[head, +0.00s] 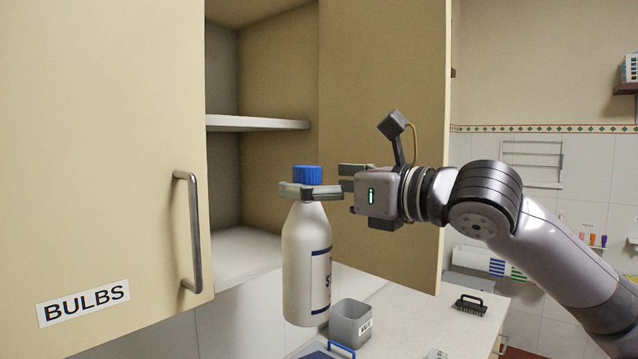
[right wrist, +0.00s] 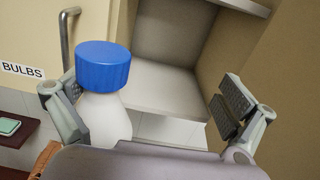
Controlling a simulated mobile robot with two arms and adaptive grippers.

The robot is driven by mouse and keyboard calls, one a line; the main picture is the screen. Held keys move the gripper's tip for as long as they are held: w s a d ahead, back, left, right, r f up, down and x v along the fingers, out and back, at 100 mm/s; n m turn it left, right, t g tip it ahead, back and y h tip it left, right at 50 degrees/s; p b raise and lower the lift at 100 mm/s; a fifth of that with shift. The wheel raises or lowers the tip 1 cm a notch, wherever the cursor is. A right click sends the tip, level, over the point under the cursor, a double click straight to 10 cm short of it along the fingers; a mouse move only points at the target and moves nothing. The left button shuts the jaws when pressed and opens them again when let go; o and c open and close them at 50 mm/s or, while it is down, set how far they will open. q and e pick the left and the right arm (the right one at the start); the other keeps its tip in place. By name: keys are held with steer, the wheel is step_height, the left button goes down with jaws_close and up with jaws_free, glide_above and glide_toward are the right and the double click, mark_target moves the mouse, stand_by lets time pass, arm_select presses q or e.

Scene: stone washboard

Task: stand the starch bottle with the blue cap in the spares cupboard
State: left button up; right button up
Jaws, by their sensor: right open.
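A white starch bottle (head: 301,262) with a blue cap (head: 307,175) is upright in front of the open cupboard (head: 260,120). Its label shows only in part. My right gripper (head: 316,182) is open, level with the bottle's neck. In the right wrist view the bottle (right wrist: 103,118) is between the spread fingers, close to the left one and well apart from the right one. I cannot tell what the bottle's base rests on. The cupboard shows a shelf (head: 255,123) and a bare floor (head: 240,250). No "spares" label is readable. My left gripper is out of view.
A door (head: 100,150) labelled BULBS, with a metal handle (head: 190,232), is at the left. The cupboard's open door (head: 390,90) stands behind my right gripper. Below, a grey box (head: 350,325) and a black brush (head: 470,305) are on the counter (head: 415,325).

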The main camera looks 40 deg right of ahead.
steer(key=shift+c, duration=0.5)
jaws_close()
stand_by(1.0)
steer(key=shift+r, duration=0.1)
stand_by(0.4)
